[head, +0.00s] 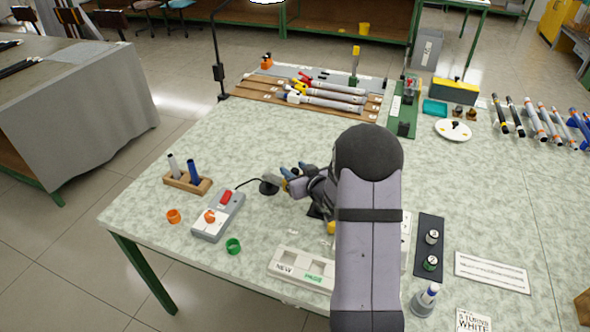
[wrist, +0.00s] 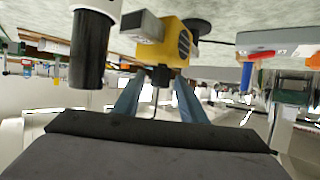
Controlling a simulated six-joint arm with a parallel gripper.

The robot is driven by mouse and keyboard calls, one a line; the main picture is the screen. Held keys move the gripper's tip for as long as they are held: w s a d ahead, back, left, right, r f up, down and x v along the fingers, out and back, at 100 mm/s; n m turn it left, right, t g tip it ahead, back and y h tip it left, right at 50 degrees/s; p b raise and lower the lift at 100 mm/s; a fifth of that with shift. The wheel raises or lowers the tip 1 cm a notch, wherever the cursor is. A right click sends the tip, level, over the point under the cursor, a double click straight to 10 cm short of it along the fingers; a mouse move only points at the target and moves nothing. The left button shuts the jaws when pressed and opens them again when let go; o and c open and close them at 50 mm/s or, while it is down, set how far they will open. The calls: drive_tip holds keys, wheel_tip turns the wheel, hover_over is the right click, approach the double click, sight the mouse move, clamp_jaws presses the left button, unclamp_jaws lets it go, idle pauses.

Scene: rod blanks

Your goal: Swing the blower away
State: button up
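The blower (wrist: 172,42) is a yellow block with black vent slots and a grey nozzle, near the top middle of the wrist view. My gripper (wrist: 158,78) has two blue fingers pointing at the blower. A thin dark stem stands between the fingertips, with gaps visible on both sides. My gripper also shows in the head view (head: 293,171), left of my arm.
A black-and-white cylinder (wrist: 92,48) is close to the blower in the wrist view. A grey control box (head: 218,215) with a red switch has a cable to a black disc (head: 269,185). A wooden holder (head: 187,182) bears two upright rods.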

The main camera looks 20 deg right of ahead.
clamp_jaws()
drive_tip(key=shift+s+a+f+b, duration=0.1)
drive_tip(key=shift+a+b, duration=0.1)
drive_tip(key=shift+b, duration=0.2)
drive_tip(key=shift+s+a+m+h+b, duration=0.3)
drive_tip(key=shift+a+m+h+b, duration=0.35)
drive_tip(key=shift+m+h+b, duration=0.4)
drive_tip(key=a+m+g+h+p, duration=0.6)
drive_tip(key=a+m+h+p, duration=0.1)
drive_tip(key=a+m+h, duration=0.1)
drive_tip(key=shift+a+r+m+g+h+p, duration=0.2)
drive_tip(key=shift+m+g+h+p, duration=0.15)
drive_tip(key=shift+m+h, duration=0.5)
drive_tip(key=shift+s, duration=0.1)
